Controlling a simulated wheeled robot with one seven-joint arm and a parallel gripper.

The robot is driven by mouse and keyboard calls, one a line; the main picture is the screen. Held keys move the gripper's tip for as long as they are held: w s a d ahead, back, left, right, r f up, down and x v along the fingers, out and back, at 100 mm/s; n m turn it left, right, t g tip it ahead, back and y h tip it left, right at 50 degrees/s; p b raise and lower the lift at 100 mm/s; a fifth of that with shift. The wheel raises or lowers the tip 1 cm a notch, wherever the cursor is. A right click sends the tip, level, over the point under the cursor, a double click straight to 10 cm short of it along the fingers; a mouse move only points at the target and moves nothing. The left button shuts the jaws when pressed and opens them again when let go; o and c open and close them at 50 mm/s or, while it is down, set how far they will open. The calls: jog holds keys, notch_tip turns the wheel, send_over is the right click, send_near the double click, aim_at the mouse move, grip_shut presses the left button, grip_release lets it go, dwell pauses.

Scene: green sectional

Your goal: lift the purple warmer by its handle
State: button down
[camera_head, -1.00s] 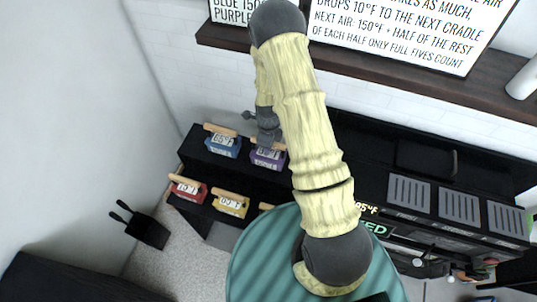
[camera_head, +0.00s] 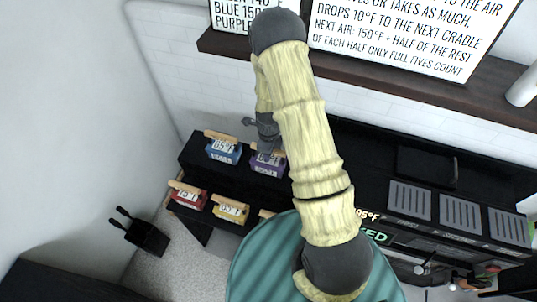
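The purple warmer (camera_head: 267,166) sits on the upper step of a black rack, right of the blue warmer. It has a pale display and a wooden handle, mostly hidden behind my gripper. My gripper (camera_head: 268,150) is dark grey and points down right at the handle of the purple warmer. The fingertips are small and partly hidden, so I cannot tell whether they are around the handle or open.
The blue warmer (camera_head: 223,151) stands close on the left. The red warmer (camera_head: 188,197) and yellow warmer (camera_head: 231,211) sit on the lower step, with another wooden handle (camera_head: 266,213) beside them. A dark shelf (camera_head: 350,72) with signs runs above. A teal round surface (camera_head: 262,262) is below my arm.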

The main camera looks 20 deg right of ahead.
jog(key=shift+w+r, duration=0.2)
jog(key=shift+r, duration=0.4)
notch_tip(320, 180, up, 9)
jog(key=shift+s+f+b, duration=0.1)
jog(key=shift+f+b, duration=0.1)
jog(key=shift+b, duration=1.05)
